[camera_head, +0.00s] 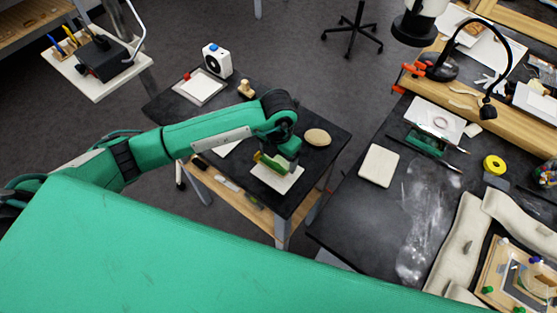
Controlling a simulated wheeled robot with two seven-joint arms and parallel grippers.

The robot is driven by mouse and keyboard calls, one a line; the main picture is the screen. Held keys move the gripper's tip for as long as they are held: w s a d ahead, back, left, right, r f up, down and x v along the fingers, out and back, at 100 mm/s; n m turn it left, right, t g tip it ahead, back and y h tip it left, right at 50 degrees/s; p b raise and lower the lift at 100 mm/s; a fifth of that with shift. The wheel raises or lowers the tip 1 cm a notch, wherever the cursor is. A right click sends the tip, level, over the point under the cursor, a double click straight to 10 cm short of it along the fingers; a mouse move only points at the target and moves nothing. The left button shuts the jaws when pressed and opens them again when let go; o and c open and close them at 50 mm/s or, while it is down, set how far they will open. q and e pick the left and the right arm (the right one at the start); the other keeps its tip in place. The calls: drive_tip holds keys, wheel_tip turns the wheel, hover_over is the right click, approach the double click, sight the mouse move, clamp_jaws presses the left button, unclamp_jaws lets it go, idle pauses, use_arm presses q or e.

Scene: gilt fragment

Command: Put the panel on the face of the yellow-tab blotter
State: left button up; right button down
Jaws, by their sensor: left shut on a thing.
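My left gripper (275,162) reaches over the dark small table and is shut on a small gold-yellow piece (271,164), which looks like the panel. The arm hides part of it. Directly below is a white blotter (278,180); I cannot tell whether the piece touches it. No yellow tab shows clearly on this blotter. Another white blotter (200,88) with a red tab (187,76) lies at the table's far left. A further white sheet (228,147) is partly hidden behind my left arm. My right gripper is out of view.
A white box with a round dial (217,60), a wooden knob (246,88) and a tan oval (317,137) stand on the small table (325,165). The right bench carries a cream pad (379,165), a yellow tape roll (494,165) and a lamp (490,108).

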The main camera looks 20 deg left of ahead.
sight(278, 160)
use_arm(q)
wheel_tip(278, 160, down, 3)
drive_tip(key=shift+f+p, duration=0.15)
drive_tip(key=shift+p, duration=0.2)
drive_tip(key=shift+f, duration=0.1)
drive_tip(key=shift+f+b, duration=0.15)
drive_tip(key=shift+b, duration=0.15)
drive_tip(key=o, duration=1)
drive_tip(key=shift+o, duration=0.2)
drive_tip(key=shift+r+p, duration=0.3)
drive_tip(key=shift+r+b, duration=0.3)
wheel_tip(278, 160, up, 10)
drive_tip(key=b, duration=0.3)
drive_tip(key=shift+r, duration=0.7)
